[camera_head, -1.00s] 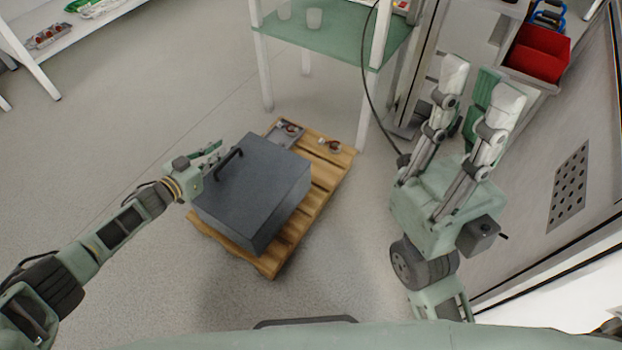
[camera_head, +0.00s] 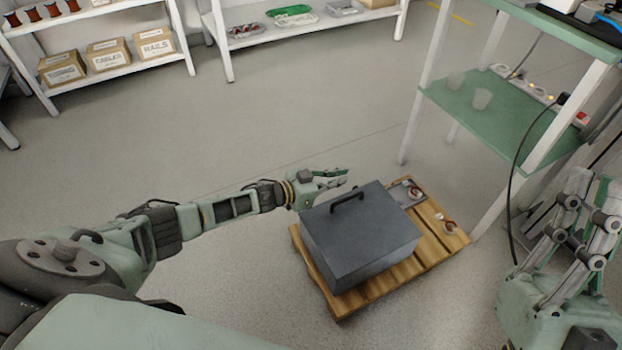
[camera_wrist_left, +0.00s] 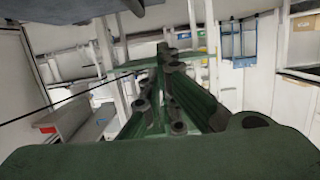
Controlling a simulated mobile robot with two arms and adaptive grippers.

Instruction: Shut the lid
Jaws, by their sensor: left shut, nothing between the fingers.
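The dark grey box (camera_head: 365,245) sits on a wooden pallet (camera_head: 436,263) on the floor. Its flat lid (camera_head: 352,218) has a black handle (camera_head: 347,196) and lies down over the box; I see no gap from here. My left gripper (camera_head: 343,178) is shut and empty, just behind the lid's far left edge, near the handle. Whether it touches the lid I cannot tell. Its closed fingers also show in the left wrist view (camera_wrist_left: 163,62). My right gripper (camera_head: 594,188) is at the right edge, its fingers apart, away from the box.
A small grey tray (camera_head: 396,193) and a small part (camera_head: 447,225) lie on the pallet beside the box. A green-shelved table (camera_head: 520,112) with cups and a hanging cable stands behind right. White shelves (camera_head: 112,80) with cartons are at the back left. The floor between is clear.

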